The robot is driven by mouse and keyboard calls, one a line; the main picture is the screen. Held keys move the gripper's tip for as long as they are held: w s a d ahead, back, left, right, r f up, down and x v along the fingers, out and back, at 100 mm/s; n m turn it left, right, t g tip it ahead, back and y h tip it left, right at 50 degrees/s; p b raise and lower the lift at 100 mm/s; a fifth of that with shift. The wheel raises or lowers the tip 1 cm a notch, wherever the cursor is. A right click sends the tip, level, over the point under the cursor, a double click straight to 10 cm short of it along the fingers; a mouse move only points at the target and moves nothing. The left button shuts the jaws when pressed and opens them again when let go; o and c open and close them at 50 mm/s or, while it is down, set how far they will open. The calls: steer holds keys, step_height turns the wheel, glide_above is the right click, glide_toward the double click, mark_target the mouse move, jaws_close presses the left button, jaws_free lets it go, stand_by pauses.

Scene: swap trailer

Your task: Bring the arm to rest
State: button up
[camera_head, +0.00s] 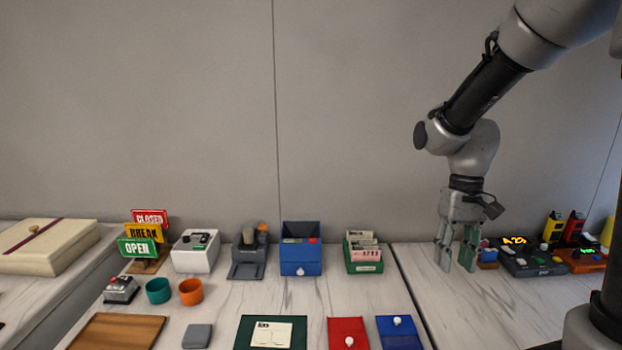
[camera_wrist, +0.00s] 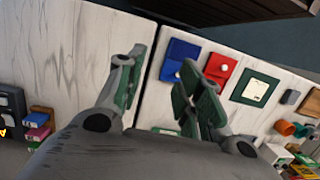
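In the wrist view my gripper (camera_wrist: 165,95) also shows open and empty, with counter and the dark seam visible between the fingers. How high the fingertips are above the counter is hard to tell.
Left of my gripper stand a green card box (camera_head: 365,268) and a blue box (camera_head: 300,262). Right of it sits a dark device (camera_head: 532,262) with a lit display. A red pouch (camera_head: 348,333) and blue pouch (camera_head: 399,332) lie in front. Bare counter (camera_head: 480,310) lies below.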

steer(key=s+d+r+t, duration=0.3)
steer(key=s+r, duration=0.3)
steer(key=s+d+r+t, duration=0.3)
steer(key=s+r, duration=0.3)
steer(key=shift+d+t+h, duration=0.25)
steer(key=shift+t+h, duration=0.05)
steer(key=shift+t, duration=0.1)
stand_by(0.3)
